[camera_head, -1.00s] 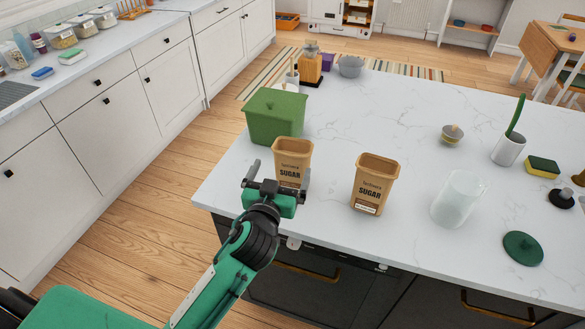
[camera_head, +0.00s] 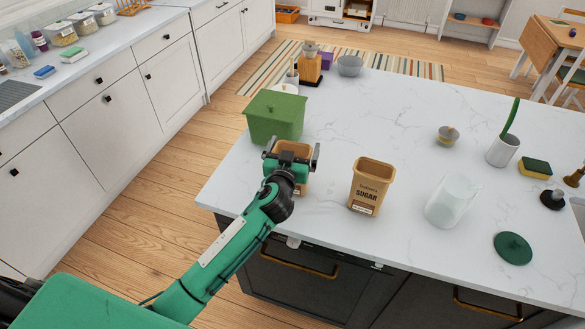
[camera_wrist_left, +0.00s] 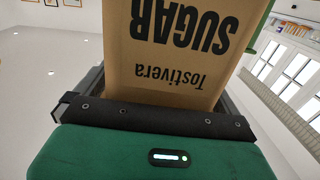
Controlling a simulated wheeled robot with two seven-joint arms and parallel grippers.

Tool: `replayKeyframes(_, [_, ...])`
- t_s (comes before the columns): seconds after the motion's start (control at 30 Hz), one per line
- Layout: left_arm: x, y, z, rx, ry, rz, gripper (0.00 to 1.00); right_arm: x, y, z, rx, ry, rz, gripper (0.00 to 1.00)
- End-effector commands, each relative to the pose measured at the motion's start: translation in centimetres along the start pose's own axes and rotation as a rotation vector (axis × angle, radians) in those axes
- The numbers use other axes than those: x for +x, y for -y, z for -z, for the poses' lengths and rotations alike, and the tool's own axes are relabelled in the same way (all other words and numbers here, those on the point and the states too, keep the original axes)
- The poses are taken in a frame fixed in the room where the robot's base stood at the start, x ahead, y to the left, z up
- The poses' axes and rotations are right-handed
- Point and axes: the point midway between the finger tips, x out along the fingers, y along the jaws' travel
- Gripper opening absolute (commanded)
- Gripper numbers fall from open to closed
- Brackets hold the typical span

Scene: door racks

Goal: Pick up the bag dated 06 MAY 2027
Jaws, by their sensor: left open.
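Two brown sugar bags stand on the white island counter. The left bag (camera_head: 294,150) is largely hidden behind my left gripper (camera_head: 290,160) in the head view. The right bag (camera_head: 370,186) stands clear, with a small white label low on its front whose date is too small to read. In the left wrist view the left bag (camera_wrist_left: 180,45) shows upside-down "SUGAR" and "Tostivera" lettering, close in front of the gripper and between its open jaws. No date shows on it there. My right gripper is not in view.
A green lidded bin (camera_head: 275,116) stands just behind the left bag. A clear jug (camera_head: 446,203) and a green lid (camera_head: 513,248) lie to the right of the right bag. The counter (camera_head: 390,120) behind the bags is mostly free.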

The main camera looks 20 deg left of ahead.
Motion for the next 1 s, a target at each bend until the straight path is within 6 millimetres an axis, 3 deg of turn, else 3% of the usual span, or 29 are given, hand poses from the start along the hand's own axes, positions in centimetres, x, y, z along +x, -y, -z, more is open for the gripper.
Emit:
replayKeyframes(0.27, [0.3,0.0,0.0,0.001,-0.001,0.0,1.0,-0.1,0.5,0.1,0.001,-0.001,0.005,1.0])
replayKeyframes(0.6, [0.3,0.0,0.1,0.0,-0.002,0.0,0.39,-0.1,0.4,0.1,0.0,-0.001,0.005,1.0])
replayKeyframes(1.0, [0.3,0.0,1.1,0.0,-0.004,0.002,0.39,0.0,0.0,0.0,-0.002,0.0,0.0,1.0])
